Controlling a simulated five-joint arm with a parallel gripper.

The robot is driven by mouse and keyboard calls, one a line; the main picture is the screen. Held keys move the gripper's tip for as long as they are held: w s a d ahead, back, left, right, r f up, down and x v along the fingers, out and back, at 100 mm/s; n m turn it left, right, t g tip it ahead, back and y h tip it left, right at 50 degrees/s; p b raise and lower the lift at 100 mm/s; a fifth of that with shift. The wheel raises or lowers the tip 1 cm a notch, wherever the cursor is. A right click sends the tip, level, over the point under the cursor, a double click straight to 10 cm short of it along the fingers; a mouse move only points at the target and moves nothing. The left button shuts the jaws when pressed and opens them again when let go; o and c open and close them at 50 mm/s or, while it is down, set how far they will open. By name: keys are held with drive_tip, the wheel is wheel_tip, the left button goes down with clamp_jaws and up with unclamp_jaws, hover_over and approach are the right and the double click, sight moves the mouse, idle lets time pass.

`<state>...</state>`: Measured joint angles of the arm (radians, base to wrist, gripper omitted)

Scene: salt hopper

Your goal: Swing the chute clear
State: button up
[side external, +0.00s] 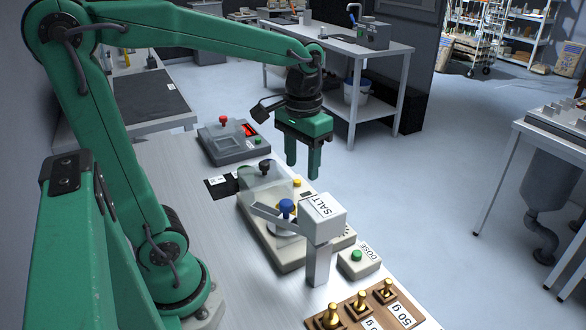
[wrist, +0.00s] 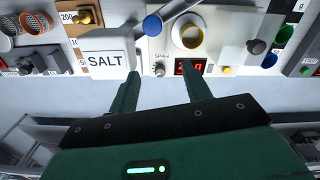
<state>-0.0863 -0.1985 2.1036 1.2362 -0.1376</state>
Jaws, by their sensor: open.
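The white salt hopper (side external: 322,212), marked SALT, stands on a post beside the scale. A grey chute (side external: 268,217) extends left from it, low over the scale, and a blue knob (side external: 286,206) shows beside it. Chute and knob partly hide the scale's pan (side external: 277,231). In the wrist view the hopper (wrist: 105,60) is at left, with the blue knob (wrist: 152,25) just right of it and the yellow-ringed pan (wrist: 189,36) further right. My gripper (side external: 303,170) is open and empty, fingers pointing down, above and beyond the scale, apart from the knob. Its fingers also show in the wrist view (wrist: 162,82).
A clear cover with a black knob (side external: 264,167) stands on the scale (side external: 291,258). The dose box (side external: 360,263) with its green button and a wooden board of brass weights (side external: 361,302) are at front right. A grey device (side external: 230,143) stands behind. The aisle floor is free.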

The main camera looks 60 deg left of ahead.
drive_tip(key=shift+s+d+r+m+t, duration=0.2)
drive_tip(key=shift+s+d+m+t, duration=0.1)
drive_tip(key=shift+s+t, duration=0.45)
drive_tip(key=shift+s+d+r+m+t, duration=0.2)
drive_tip(key=shift+s+d+m+t, duration=0.25)
drive_tip(key=shift+s, duration=0.4)
drive_tip(key=shift+s+d+r+m+t, duration=0.15)
drive_tip(key=shift+s+d+r+t, duration=0.05)
drive_tip(key=shift+s+t, duration=0.55)
drive_tip(key=shift+s+d+f+m+t, duration=0.15)
drive_tip(key=shift+s+f+m+t, duration=0.05)
drive_tip(key=shift+s+t, duration=0.3)
drive_tip(key=shift+s+d+f+m+t, duration=0.2)
drive_tip(key=shift+s+t, duration=0.15)
drive_tip(key=shift+s, duration=0.15)
